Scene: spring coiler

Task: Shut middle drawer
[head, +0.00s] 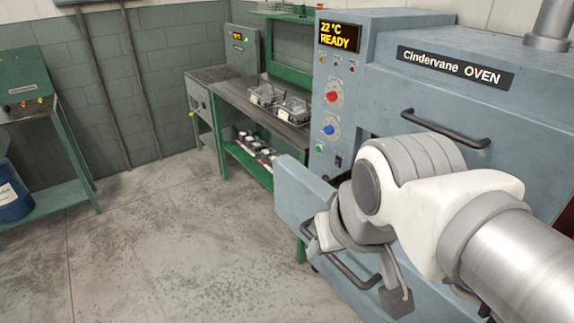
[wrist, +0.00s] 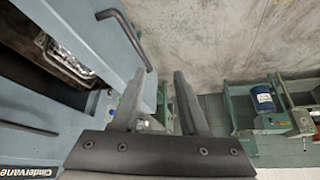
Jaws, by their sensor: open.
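The blue-grey oven (head: 385,92) stands on the right in the head view. Below its upper front with a closed handle (head: 445,128), a drawer (head: 299,196) stands pulled out; the arm hides much of it. The drawer's front panel (wrist: 112,45) also shows in the wrist view, with its dark bar handle (wrist: 136,40). My gripper (head: 362,265) is at the front of this drawer, near its handle (head: 352,270). In the wrist view my gripper (wrist: 160,88) has its fingers apart, with nothing seen between them. One finger overlaps the panel's edge; I cannot tell whether it touches.
A green workbench (head: 233,107) with wire baskets (head: 265,95) stands left of the oven. A green bench (head: 55,125) and blue barrel (head: 12,195) are at the far left. The concrete floor (head: 170,235) between is clear. In the wrist view a wire basket (wrist: 68,58) lies behind the panel.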

